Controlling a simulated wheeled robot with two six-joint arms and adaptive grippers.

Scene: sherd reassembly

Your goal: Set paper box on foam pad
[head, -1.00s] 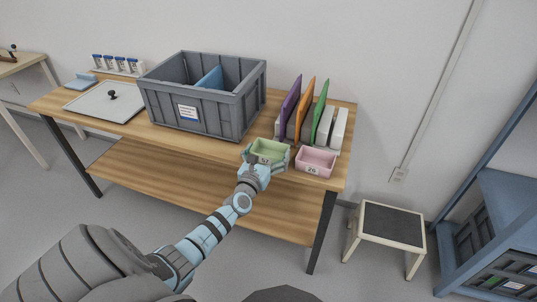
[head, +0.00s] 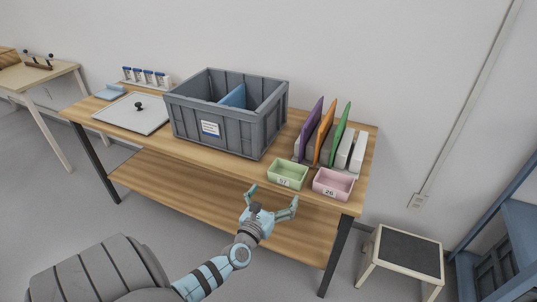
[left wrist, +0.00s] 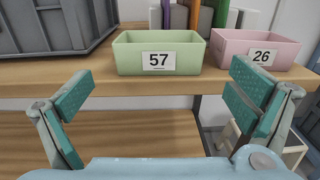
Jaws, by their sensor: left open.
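Two small open boxes stand upright at the table's front edge: a green box (head: 288,174) marked 57 and a pink box (head: 333,184) marked 26. I cannot tell which thing is the paper box. A flat light-blue pad (head: 110,92), perhaps the foam pad, lies at the table's far left. My left gripper (head: 272,200) is open and empty in front of the green box, apart from it. In the left wrist view the green box (left wrist: 160,54) stands beyond the spread fingers, and the pink box (left wrist: 258,48) is to its right. My right gripper is out of view.
A large grey crate (head: 212,127) with a blue divider stands mid-table. Left of it are a grey lid (head: 130,116) with a black knob and a rack of vials (head: 147,76). Purple, orange and green folders (head: 340,124) stand behind the boxes. A stool (head: 402,247) is at right.

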